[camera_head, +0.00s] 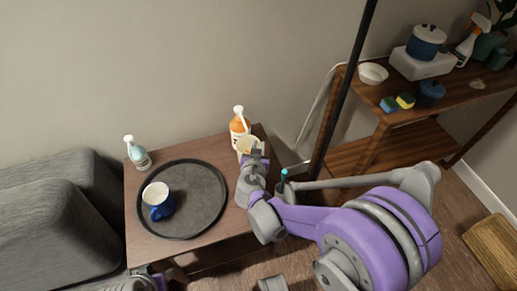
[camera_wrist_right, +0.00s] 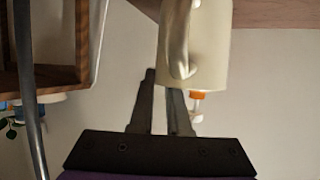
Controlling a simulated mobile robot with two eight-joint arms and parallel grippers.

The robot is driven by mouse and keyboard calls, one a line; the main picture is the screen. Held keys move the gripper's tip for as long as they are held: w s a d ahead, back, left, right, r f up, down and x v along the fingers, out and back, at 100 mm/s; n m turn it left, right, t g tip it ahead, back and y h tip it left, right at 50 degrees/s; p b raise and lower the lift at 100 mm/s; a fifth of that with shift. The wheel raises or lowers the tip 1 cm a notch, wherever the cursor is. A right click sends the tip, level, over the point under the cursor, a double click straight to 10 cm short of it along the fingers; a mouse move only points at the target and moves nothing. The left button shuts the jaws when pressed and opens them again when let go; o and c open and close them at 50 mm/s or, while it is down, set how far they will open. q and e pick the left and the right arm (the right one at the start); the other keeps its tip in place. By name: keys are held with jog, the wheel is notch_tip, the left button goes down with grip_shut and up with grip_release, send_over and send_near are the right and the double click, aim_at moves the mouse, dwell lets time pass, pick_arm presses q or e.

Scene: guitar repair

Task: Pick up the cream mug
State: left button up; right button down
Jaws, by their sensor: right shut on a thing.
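The cream mug (camera_head: 247,144) is at the back right of the small brown table, in front of an orange bottle. It shows close up in the right wrist view (camera_wrist_right: 212,45), with its handle toward my gripper. My right gripper (camera_head: 254,160) is at the mug and shut on it, at the handle side. In the right wrist view its fingers (camera_wrist_right: 164,75) reach to the handle; the exact contact is partly hidden. Whether the mug is clear of the tabletop I cannot tell. Part of my left arm shows at the bottom edge; its gripper (camera_head: 158,280) is too cut off to read.
A round dark tray (camera_head: 205,210) with a blue and white mug (camera_head: 160,208) fills the table's middle. A pump bottle (camera_head: 137,153) stands back left, the orange bottle (camera_head: 238,128) behind the cream mug. A black pole (camera_head: 345,85) and wooden shelf (camera_head: 375,125) are to the right.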

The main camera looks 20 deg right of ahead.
jog(key=shift+r, duration=0.6)
pick_arm(q)
notch_tip(320, 180, up, 2)
jog(key=shift+s+r+p, duration=0.15)
jog(key=shift+p, duration=0.65)
pick_arm(e)
jog(key=s+a, duration=0.3)
jog(key=s, duration=0.5)
jog(key=s+a, duration=0.4)
jog(key=s, duration=0.4)
jog(key=shift+s+f, duration=0.2)
jog(key=shift+s, duration=0.1)
dwell(1.4)
